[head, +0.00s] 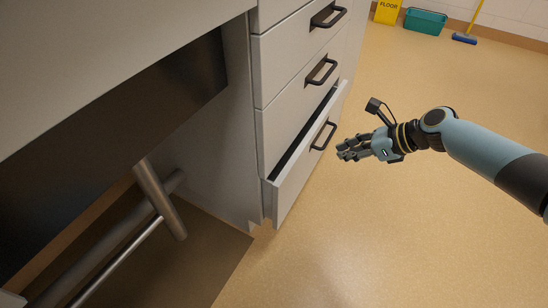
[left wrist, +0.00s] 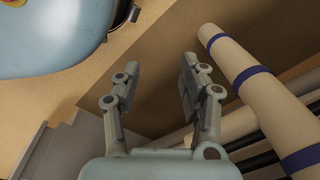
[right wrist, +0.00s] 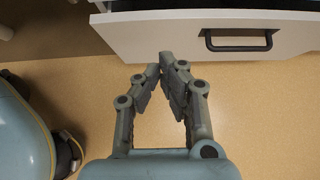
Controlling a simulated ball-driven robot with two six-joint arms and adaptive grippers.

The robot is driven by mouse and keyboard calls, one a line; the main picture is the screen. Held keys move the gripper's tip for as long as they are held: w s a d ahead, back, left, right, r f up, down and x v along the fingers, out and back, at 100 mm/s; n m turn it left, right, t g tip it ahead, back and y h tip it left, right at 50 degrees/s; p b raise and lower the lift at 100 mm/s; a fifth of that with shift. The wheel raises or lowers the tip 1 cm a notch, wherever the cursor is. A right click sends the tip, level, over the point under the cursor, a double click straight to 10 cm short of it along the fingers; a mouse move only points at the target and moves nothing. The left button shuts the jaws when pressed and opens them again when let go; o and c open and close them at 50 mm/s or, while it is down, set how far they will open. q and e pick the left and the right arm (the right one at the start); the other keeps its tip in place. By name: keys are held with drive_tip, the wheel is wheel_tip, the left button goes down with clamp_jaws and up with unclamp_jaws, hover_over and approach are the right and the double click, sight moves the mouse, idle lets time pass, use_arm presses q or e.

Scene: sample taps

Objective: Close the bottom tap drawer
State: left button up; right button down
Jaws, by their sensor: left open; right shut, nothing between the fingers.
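The bottom drawer (head: 303,163) of the grey cabinet is pulled partly out, with a dark gap along its top edge. Its black bar handle (head: 324,136) is on the front face. In the right wrist view the drawer front (right wrist: 160,36) and its handle (right wrist: 238,40) lie beyond my fingertips. My right gripper (head: 342,150) is just to the right of the drawer front in the head view, shut and empty, and appears apart from it. It also shows in the right wrist view (right wrist: 166,60). My left gripper (left wrist: 158,75) is open and empty, seen only in the left wrist view.
Two upper drawers with black handles (head: 322,71) look shut. A yellow sign (head: 388,10) and green tub (head: 425,21) are far off. Floor at right is clear.

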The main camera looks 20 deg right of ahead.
use_arm(q)
drive_tip(key=w+d+r+t+b, duration=0.1)
drive_tip(key=w+d+r+b, duration=0.1)
drive_tip(key=r, duration=0.3)
drive_tip(key=w+d+r+t+h+b, duration=0.1)
drive_tip(key=w+d+r+b, duration=0.1)
drive_tip(key=w+r+b, duration=0.2)
drive_tip(key=shift+w+r+t+b, duration=0.2)
drive_tip(key=shift+r+t+b, duration=0.2)
drive_tip(key=shift+r+b, duration=0.45)
use_arm(e)
drive_tip(key=x, duration=1.2)
drive_tip(key=shift+s+a, duration=0.1)
drive_tip(key=shift+s, duration=0.1)
use_arm(q)
drive_tip(key=shift+d, duration=0.1)
